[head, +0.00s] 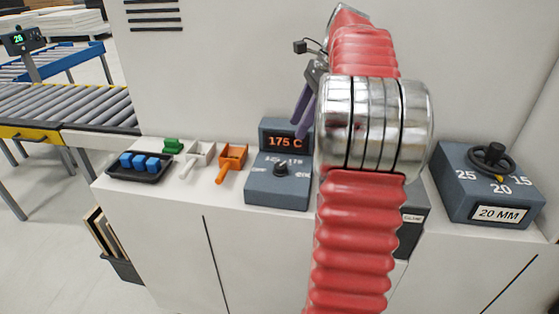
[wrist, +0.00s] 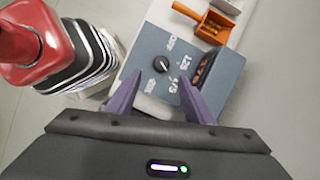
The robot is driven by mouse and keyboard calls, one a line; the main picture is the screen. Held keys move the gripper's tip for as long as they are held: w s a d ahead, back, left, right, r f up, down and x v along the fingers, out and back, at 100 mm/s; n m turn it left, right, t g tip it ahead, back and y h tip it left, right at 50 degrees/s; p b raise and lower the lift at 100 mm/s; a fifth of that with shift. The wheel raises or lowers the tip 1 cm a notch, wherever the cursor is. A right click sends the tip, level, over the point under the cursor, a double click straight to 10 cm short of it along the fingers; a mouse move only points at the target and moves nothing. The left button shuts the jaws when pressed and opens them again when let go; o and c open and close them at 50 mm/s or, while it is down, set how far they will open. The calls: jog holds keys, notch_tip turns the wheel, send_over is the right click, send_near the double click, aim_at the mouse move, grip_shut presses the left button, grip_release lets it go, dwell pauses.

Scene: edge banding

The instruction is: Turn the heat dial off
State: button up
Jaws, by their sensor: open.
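The heat dial is a dark knob (head: 281,169) on a blue-grey control box (head: 264,197). Behind it a display (head: 286,141) reads 175 C in orange. In the wrist view the knob (wrist: 161,64) carries a light pointer mark, and the box (wrist: 200,50) has white labels around it; the pointer's exact setting is too small to tell. My gripper (head: 301,112) has purple fingers and is above the box, near the display. In the wrist view the open fingers (wrist: 155,92) point toward the box, with the knob beyond them and apart from them.
An orange scoop (head: 231,160), a white scoop (head: 198,157) and a black tray (head: 140,171) with blue blocks stand left of the box. A thickness box (head: 455,195) with a handwheel, labelled 20 MM, stands right. My arm hides part of the counter. A roller conveyor (head: 75,105) is far left.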

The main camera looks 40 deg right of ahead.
aim_at(282, 165)
jog(key=shift+s+d+f+m, duration=0.15)
jog(key=shift+d+m, duration=0.25)
jog(key=shift+d, duration=0.3)
jog(key=x, duration=1.3)
jog(key=shift+a+f, duration=0.25)
jog(key=shift+f, duration=0.05)
jog(key=shift+c, duration=0.5)
